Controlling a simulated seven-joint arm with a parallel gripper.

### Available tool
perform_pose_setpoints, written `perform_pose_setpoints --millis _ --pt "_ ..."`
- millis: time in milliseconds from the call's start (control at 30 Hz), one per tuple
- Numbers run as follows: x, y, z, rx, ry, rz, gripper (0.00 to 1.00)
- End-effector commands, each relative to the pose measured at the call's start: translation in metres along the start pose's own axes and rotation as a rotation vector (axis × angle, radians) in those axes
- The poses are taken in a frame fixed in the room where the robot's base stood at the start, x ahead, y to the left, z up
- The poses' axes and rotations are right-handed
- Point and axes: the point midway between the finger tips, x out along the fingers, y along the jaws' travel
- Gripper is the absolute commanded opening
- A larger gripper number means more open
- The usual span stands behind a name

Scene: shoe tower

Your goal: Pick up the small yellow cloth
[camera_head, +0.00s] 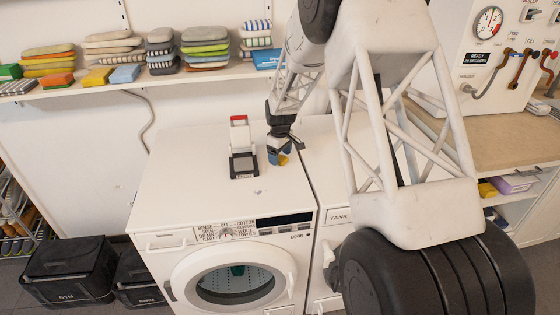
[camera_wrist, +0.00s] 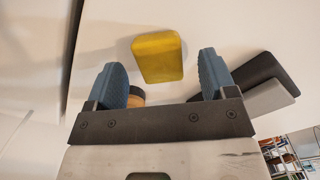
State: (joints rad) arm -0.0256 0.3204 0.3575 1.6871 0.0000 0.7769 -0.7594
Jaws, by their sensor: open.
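The small yellow cloth (camera_wrist: 158,57) is a flat, rounded block on the white top of the washing machine (camera_head: 190,170). In the wrist view it lies ahead of my gripper (camera_wrist: 161,68), between the lines of its two blue fingers, with a gap on each side. My gripper is open and holds nothing. In the head view, my gripper (camera_head: 277,155) is low over the machine's right side. A yellow patch (camera_head: 284,161), likely this cloth, shows beside the fingers, partly hidden.
A black and grey device (camera_head: 243,165) with a red-topped upright part stands left of my gripper. A round orange-and-black thing (camera_wrist: 136,96) is partly hidden behind the left finger. Folded cloths, including a yellow one (camera_head: 97,77), lie on the wall shelf (camera_head: 200,76). The machine's left top is clear.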

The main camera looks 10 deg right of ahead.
Motion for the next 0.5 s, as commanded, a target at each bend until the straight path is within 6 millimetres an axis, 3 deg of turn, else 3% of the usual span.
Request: perform_pose_setpoints --millis 167,500 --pt "0.0107 0.0001 0.0000 0.000 0.000 0.000 0.78" --pt "0.0115 0.0001 -0.0001 0.000 0.000 0.000 0.78"
